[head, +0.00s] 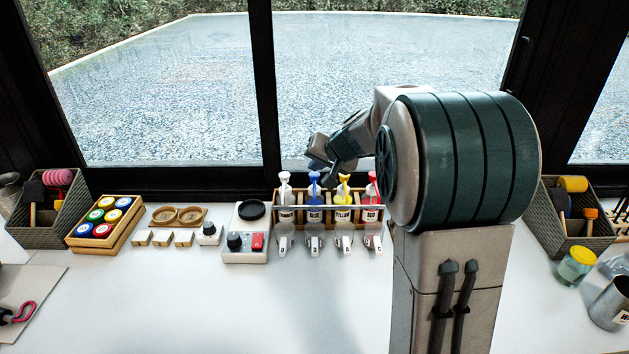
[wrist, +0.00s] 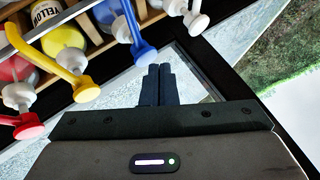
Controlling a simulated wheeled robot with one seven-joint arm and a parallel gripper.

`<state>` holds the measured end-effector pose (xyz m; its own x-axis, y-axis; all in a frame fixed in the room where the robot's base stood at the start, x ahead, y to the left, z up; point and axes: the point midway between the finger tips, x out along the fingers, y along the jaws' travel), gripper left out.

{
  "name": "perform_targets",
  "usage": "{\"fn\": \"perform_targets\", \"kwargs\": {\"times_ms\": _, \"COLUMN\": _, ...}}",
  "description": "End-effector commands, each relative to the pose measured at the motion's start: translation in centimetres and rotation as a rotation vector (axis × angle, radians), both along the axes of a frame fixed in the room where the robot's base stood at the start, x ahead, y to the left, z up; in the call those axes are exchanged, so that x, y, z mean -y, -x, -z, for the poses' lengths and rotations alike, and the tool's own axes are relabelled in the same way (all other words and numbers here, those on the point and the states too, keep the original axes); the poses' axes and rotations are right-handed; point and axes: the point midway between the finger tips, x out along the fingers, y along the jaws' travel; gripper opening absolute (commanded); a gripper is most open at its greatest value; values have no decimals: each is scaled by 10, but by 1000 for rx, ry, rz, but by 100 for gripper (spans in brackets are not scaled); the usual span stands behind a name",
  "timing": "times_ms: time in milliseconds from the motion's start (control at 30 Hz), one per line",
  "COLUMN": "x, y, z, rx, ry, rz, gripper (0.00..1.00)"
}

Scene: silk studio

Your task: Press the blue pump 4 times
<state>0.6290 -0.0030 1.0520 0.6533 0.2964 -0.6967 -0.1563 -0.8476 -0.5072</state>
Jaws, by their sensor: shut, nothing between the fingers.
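The blue pump (head: 314,182) stands upright in a wooden rack (head: 328,196), between the white pump (head: 285,182) and the yellow pump (head: 344,181). In the wrist view the blue pump head (wrist: 127,22) is at upper centre, its end close to my fingertips in the picture. My gripper (head: 318,166) is above the rack, close over the blue pump. Its dark fingers are together and empty in the wrist view (wrist: 160,70). I cannot tell whether the fingers touch the pump. The red pump (head: 373,181) is at the right, partly beside my arm.
White scoops (head: 314,243) stand in front of the rack. A scale-like device with a black dish (head: 250,212) is left of it, and a wooden box of coloured lids (head: 105,221) is farther left. Window frames rise behind.

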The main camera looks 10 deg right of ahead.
Motion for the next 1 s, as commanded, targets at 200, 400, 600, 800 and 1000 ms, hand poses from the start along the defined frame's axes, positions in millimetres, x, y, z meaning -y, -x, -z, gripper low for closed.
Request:
{"fn": "perform_targets", "kwargs": {"times_ms": 200, "x": 0, "y": 0, "z": 3, "rx": 0, "ry": 0, "rz": 0, "gripper": 0}}
{"fn": "perform_targets", "kwargs": {"times_ms": 400, "x": 0, "y": 0, "z": 5, "rx": 0, "ry": 0, "rz": 0, "gripper": 0}}
{"fn": "perform_targets", "kwargs": {"times_ms": 600, "x": 0, "y": 0, "z": 7, "rx": 0, "ry": 0, "rz": 0, "gripper": 0}}
{"fn": "perform_targets", "kwargs": {"times_ms": 800, "x": 0, "y": 0, "z": 9, "rx": 0, "ry": 0, "rz": 0, "gripper": 0}}
{"fn": "perform_targets", "kwargs": {"times_ms": 1000, "x": 0, "y": 0, "z": 11, "rx": -1, "ry": 0, "rz": -1, "gripper": 0}}
